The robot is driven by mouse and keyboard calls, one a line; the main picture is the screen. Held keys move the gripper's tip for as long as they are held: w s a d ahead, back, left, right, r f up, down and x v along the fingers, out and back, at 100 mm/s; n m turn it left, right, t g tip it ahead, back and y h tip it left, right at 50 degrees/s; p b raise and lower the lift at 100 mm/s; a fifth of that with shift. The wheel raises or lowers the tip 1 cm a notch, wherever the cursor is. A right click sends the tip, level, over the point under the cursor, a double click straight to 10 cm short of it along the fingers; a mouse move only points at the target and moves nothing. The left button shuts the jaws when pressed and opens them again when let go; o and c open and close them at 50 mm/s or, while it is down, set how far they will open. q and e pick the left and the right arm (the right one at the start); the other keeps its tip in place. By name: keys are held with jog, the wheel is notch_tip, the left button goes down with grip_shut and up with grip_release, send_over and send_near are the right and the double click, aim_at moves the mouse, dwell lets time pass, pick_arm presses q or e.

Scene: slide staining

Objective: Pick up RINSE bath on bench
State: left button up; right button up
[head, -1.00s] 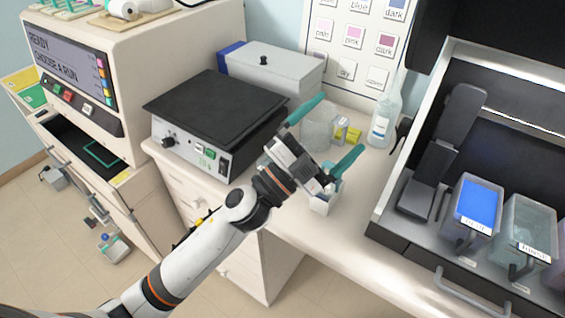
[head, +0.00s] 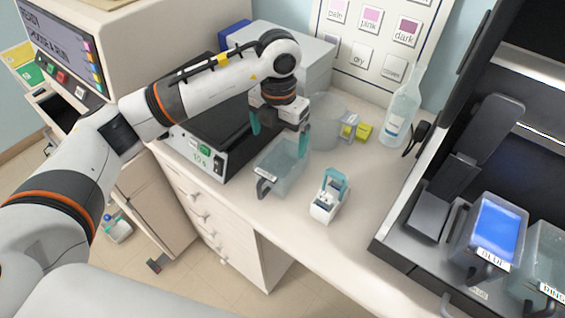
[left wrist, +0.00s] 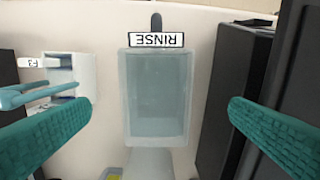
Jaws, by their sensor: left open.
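My left gripper (head: 279,141) points down over the bath, open and empty. In the left wrist view its two teal fingers (left wrist: 152,125) are spread wide on either side of the bath, with gaps visible. Whether they reach down to its rim is unclear. My right gripper is not in view.
A small white holder with a teal top (head: 328,197) stands close to the right of the bath. The heater (head: 205,150) is close on its left. A clear jar (head: 325,125) and a bottle (head: 402,112) stand behind. A blue bath (head: 492,235) is in the hood at right.

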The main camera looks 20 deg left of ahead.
pick_arm(q)
notch_tip(320, 180, down, 4)
jog(key=p, duration=0.4)
send_over(281, 176)
jog(key=f, duration=0.5)
jog(key=shift+s+f, duration=0.2)
jog(key=shift+f, duration=0.4)
jog(key=shift+w+r, duration=0.1)
jog(key=shift+w, duration=0.05)
jog(key=c, duration=1.5)
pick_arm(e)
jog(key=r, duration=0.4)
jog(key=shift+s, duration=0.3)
